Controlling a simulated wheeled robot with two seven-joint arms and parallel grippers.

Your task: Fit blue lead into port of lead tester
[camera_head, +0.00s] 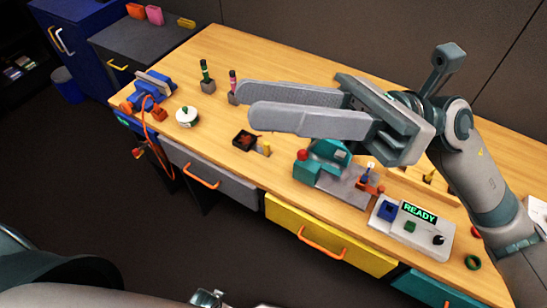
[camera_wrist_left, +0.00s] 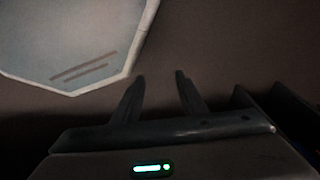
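The lead tester looks to be the pale grey panel (camera_head: 393,231) with a lit READY display, a blue block (camera_head: 388,210), a green button and a black knob, at the table's front right. I cannot make out which opening is its port. A blue device (camera_head: 153,90) with an orange cable (camera_head: 158,158) hanging over the edge stands at the left; I cannot tell whether it belongs to the blue lead. My right gripper (camera_head: 246,104) is above the middle of the table, with no object visible in it. My left gripper (camera_wrist_left: 155,76) is open and empty in the left wrist view.
A teal and grey fixture (camera_head: 325,160) with a red knob stands behind the tester. A dark tray (camera_head: 245,140), a white round pot (camera_head: 187,117) and two upright markers stand farther left.

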